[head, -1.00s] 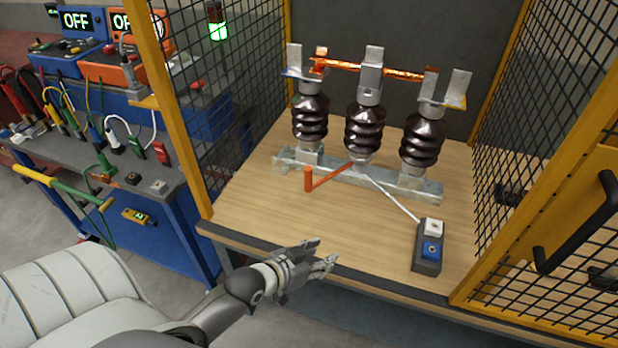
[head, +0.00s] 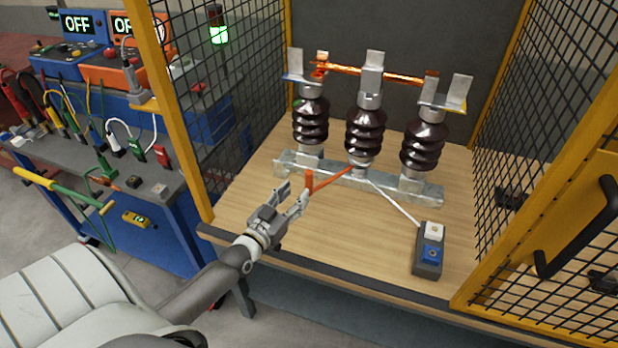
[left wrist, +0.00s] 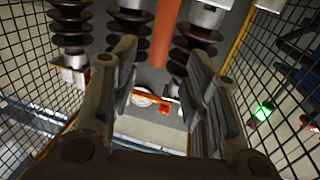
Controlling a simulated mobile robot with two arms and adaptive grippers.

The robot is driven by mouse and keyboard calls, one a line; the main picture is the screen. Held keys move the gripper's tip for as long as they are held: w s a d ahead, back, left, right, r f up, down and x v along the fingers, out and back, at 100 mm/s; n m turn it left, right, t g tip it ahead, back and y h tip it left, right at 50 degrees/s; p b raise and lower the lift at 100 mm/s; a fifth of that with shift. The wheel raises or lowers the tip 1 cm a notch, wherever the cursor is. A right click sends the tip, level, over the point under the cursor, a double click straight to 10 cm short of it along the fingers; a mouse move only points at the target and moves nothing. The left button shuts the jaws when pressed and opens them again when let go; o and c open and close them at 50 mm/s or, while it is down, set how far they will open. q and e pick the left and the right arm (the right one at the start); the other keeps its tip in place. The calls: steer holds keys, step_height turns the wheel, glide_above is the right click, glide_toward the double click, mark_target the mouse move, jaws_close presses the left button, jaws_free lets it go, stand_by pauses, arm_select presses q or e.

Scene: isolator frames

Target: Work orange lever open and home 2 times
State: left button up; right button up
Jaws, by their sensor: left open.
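The orange lever (head: 330,179) reaches out from the base of the middle insulator toward the front left, with a short upright grip at its end. My left gripper (head: 294,196) is open, just in front of and left of that grip, in the head view. In the left wrist view the orange lever (left wrist: 166,32) shows as a bar between and beyond the open fingers (left wrist: 165,90). Whether a finger touches it I cannot tell. The isolator's three dark insulators (head: 365,132) stand on a grey metal rail (head: 385,187). My right gripper is not in view.
A grey box with a white and a blue button (head: 430,250) stands at the front right, with a white cable. Yellow-framed mesh walls (head: 548,120) enclose the wooden bench (head: 350,235) on both sides. A blue workbench with instruments (head: 120,165) is at left.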

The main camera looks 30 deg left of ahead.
mark_target(307, 181)
arm_select(q)
steer(key=w, duration=0.8)
steer(key=shift+a, duration=0.15)
steer(key=shift+c, duration=0.3)
jaws_close()
